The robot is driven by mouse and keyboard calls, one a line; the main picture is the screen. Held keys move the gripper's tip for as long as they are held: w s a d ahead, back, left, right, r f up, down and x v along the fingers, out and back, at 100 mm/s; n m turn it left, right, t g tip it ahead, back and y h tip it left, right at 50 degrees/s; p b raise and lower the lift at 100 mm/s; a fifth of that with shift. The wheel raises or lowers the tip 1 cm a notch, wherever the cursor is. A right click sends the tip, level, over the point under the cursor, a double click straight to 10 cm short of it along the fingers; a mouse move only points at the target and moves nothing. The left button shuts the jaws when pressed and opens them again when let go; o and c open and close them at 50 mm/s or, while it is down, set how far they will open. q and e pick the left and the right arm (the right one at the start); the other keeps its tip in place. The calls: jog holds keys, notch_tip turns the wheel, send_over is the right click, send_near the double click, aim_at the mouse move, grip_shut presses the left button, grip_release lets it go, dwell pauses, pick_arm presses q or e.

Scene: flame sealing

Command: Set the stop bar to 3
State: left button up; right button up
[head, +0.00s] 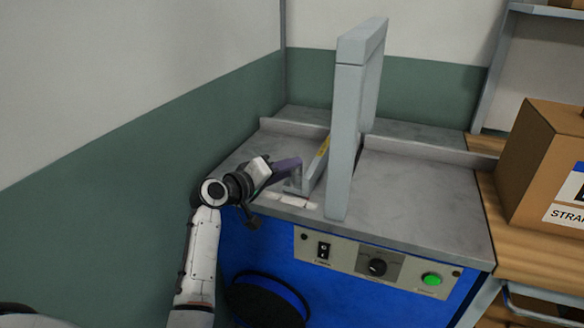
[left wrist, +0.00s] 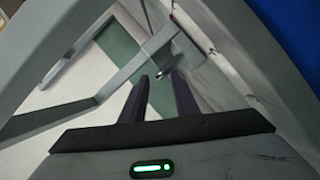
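The stop bar (head: 316,165) is a grey bar with a yellow label, lying on the grey machine top beside the tall arch. An upright tab stands at its near end. A pale scale strip (head: 290,201) lies on the top there; its marks are too small to read. My left gripper (head: 292,172) reaches in from the left, its dark purple fingers at the bar's near end. In the left wrist view, the fingers (left wrist: 160,77) are apart, with a grey bar and its end piece (left wrist: 163,47) just beyond the tips. Contact cannot be told. My right gripper is out of view.
The grey arch (head: 348,130) rises close to the right of the gripper. The blue machine's front panel carries a black switch (head: 323,251), a dial (head: 377,266) and a green button (head: 432,279). A cardboard box (head: 545,165) stands on the wooden table at right.

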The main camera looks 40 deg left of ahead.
pick_arm(q)
jog(key=shift+x, duration=0.9)
jog(key=shift+c, duration=0.4)
grip_shut()
jog(key=shift+f, duration=0.1)
